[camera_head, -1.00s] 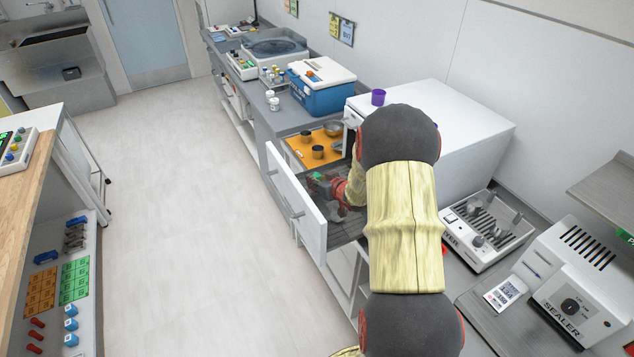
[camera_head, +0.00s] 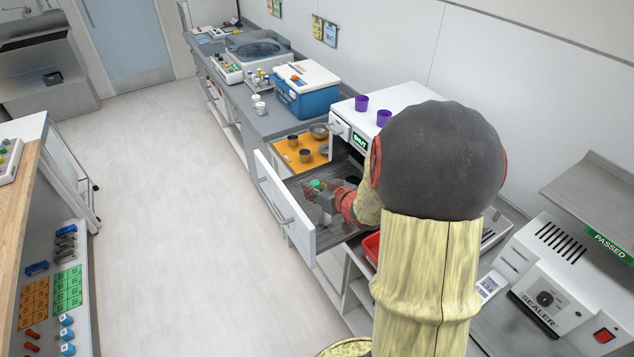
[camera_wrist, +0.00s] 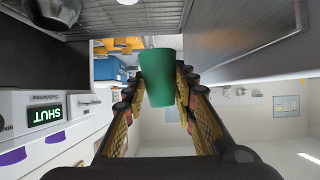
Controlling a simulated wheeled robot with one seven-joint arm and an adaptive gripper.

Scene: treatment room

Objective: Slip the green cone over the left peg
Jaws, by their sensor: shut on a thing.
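The green cone (camera_wrist: 161,76) is upright in the wrist view, between the two fingers of my gripper (camera_wrist: 163,98). My gripper is shut on it. In the head view, the green cone (camera_head: 316,185) shows as a small patch at the tip of my gripper (camera_head: 322,197), over the open drawer (camera_head: 290,222). My arm hides part of the drawer. I cannot make out the left peg in either view.
The drawer's white front stands out into the aisle. An orange mat (camera_head: 290,158) with small dark cups lies just behind it. A white machine (camera_head: 400,97) with purple cups on top and a SHUT sign (camera_wrist: 44,115) stands beside. The floor at left is clear.

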